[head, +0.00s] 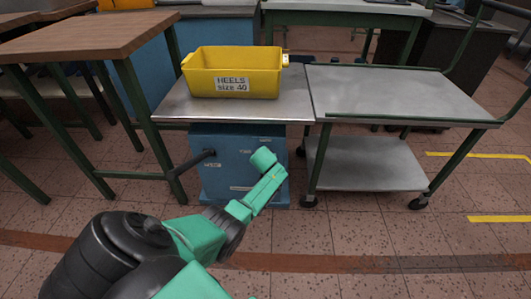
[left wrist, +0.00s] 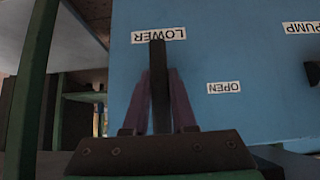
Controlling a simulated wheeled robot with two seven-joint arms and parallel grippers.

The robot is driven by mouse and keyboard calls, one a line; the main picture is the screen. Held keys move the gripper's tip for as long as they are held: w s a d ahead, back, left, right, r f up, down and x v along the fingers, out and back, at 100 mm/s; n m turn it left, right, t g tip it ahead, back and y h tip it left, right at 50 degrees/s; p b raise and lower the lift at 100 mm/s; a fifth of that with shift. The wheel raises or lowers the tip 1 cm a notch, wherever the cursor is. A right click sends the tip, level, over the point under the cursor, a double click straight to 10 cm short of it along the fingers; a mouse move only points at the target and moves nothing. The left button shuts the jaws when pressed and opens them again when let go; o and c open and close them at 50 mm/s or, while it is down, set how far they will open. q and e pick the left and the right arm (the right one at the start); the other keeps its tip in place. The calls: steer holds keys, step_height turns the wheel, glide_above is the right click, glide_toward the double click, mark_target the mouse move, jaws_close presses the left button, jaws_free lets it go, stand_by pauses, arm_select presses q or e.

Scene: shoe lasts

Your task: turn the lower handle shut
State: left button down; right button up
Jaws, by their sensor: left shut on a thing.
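The lower handle (left wrist: 157,60) is a dark bar on the front of a blue cabinet (head: 222,142). In the left wrist view it stands upright, its tip over the upside-down LOWER label (left wrist: 172,34). My left gripper (left wrist: 160,78) is shut on it, with one finger on each side. An upside-down OPEN label (left wrist: 225,87) is beside it, to the right and below. In the head view my green forearm hides the handle and my left fingers. My right gripper is not in view.
A yellow bin (head: 218,85) labelled HEELS size 40 stands on the metal top (head: 180,107) above the cabinet. Another dark lever (head: 195,161) sticks out at the cabinet's left. A wheeled cart (head: 370,165) stands right, a wooden table (head: 85,37) left.

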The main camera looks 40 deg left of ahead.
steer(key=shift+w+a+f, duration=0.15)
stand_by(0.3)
arm_select(q)
steer(key=c, duration=0.7)
jaws_free()
steer(key=shift+s+d+r+p, duration=0.25)
steer(key=shift+r+p, duration=0.2)
steer(key=shift+p, duration=0.05)
steer(key=p+v, duration=0.7)
steer(key=v, duration=0.6)
steer(key=shift+s+d, duration=0.1)
steer(key=shift+d, duration=0.1)
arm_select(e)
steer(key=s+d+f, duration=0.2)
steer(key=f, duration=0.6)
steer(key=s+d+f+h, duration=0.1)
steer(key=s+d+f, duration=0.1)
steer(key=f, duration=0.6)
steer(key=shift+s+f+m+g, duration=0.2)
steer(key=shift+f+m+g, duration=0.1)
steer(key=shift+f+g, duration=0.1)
